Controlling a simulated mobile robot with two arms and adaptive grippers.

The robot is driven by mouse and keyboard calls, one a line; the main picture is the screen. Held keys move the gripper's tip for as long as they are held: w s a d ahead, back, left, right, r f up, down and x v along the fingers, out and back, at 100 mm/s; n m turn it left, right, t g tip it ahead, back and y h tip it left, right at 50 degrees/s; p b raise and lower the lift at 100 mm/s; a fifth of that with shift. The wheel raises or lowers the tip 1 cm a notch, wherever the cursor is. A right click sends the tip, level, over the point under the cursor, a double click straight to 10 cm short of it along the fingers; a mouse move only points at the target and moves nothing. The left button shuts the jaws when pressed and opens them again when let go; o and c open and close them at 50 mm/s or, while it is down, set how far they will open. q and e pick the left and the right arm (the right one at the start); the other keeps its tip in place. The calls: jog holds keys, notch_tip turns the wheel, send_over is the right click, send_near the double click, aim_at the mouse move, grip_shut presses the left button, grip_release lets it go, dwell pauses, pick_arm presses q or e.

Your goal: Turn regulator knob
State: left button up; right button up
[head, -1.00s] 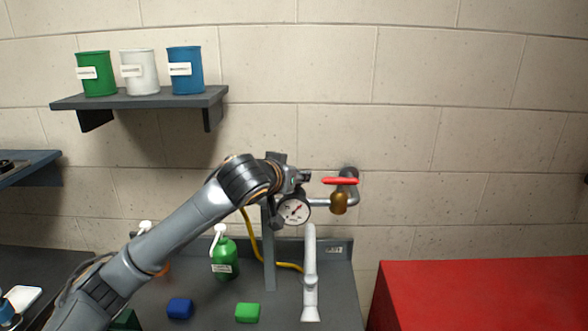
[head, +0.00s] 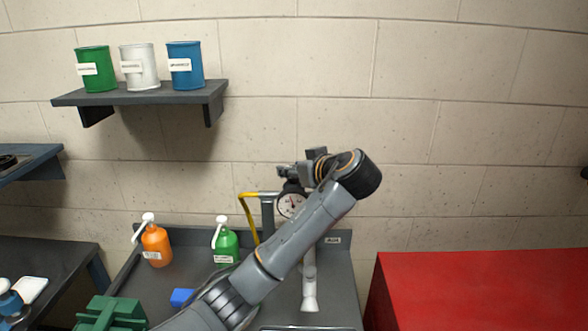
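The regulator's round white gauge (head: 291,206) shows in the head view above the dark bench, with my arm just to its right. I cannot make out the regulator knob; it seems hidden by my gripper and wrist. My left gripper (head: 284,172) is at the regulator, just above the gauge, and points left from the bent wrist. Its fingers are small and dark, so I cannot tell whether they are open, shut or touching the knob. My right gripper is not in view.
A yellow hose (head: 248,216) runs left of the gauge. An orange bottle (head: 156,246), a green bottle (head: 226,243) and a blue block (head: 181,298) are on the bench (head: 340,285). A red cabinet (head: 480,290) stands right. A shelf (head: 150,96) holds three cans.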

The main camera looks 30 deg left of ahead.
pick_arm(q)
jog(key=shift+f+n+g+y+b, duration=0.15)
jog(key=shift+n+g+y+b, duration=0.35)
jog(key=shift+n+g, duration=1.05)
jog(key=shift+g, duration=0.35)
jog(key=o, duration=1.2)
jog(key=shift+y, duration=0.3)
jog(key=v, duration=1.2)
jog(key=shift+a, duration=0.1)
